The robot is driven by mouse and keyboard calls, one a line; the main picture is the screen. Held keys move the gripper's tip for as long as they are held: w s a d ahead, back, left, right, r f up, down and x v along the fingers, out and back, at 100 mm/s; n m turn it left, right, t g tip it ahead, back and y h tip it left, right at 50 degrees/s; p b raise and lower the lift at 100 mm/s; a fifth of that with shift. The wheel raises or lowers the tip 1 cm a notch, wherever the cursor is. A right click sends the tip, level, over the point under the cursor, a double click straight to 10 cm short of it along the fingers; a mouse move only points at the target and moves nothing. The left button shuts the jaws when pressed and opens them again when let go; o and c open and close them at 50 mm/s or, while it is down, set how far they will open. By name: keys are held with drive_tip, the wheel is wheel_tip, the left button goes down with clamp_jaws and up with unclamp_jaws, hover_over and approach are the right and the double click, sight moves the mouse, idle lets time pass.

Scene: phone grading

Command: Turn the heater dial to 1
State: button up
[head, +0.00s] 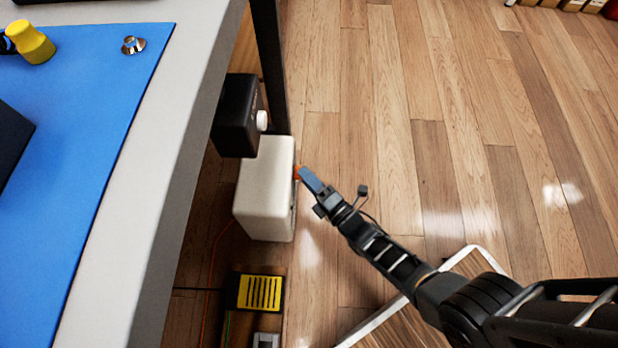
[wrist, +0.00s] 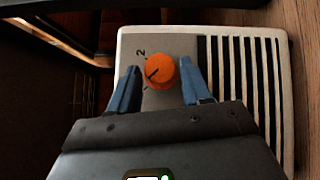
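The heater is a cream box (head: 265,187) beside the table's edge in the head view; its face with a dark slatted grille (wrist: 245,70) fills the wrist view. The orange dial (wrist: 160,72) sits on a grey panel left of the grille, with a "2" printed at its upper left and another mark partly visible at lower left. A dark pointer line on the dial points to the lower left. My gripper (wrist: 158,88) is open, with one blue finger on each side of the dial and a visible gap at each. In the head view my gripper (head: 307,177) is at the heater's right face, and only a sliver of orange shows.
A black box with a white knob (head: 237,115) is mounted just behind the heater, near a dark table leg (head: 270,60). A yellow slotted block (head: 259,292) lies in front of the heater. The wooden floor (head: 400,130) to the right is open.

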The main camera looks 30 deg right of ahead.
drive_tip(key=c, duration=0.7)
drive_tip(key=shift+r+p, duration=0.1)
drive_tip(key=shift+p, duration=0.2)
drive_tip(key=m+g+p, duration=0.2)
drive_tip(key=g+p, duration=0.1)
drive_tip(key=p, duration=0.2)
drive_tip(key=r+m+g+p, duration=0.1)
drive_tip(key=m+g+p, duration=0.2)
drive_tip(key=p, duration=0.3)
drive_tip(key=shift+w+d+r, duration=0.1)
drive_tip(key=shift+g+y, duration=0.3)
drive_tip(key=o, duration=1)
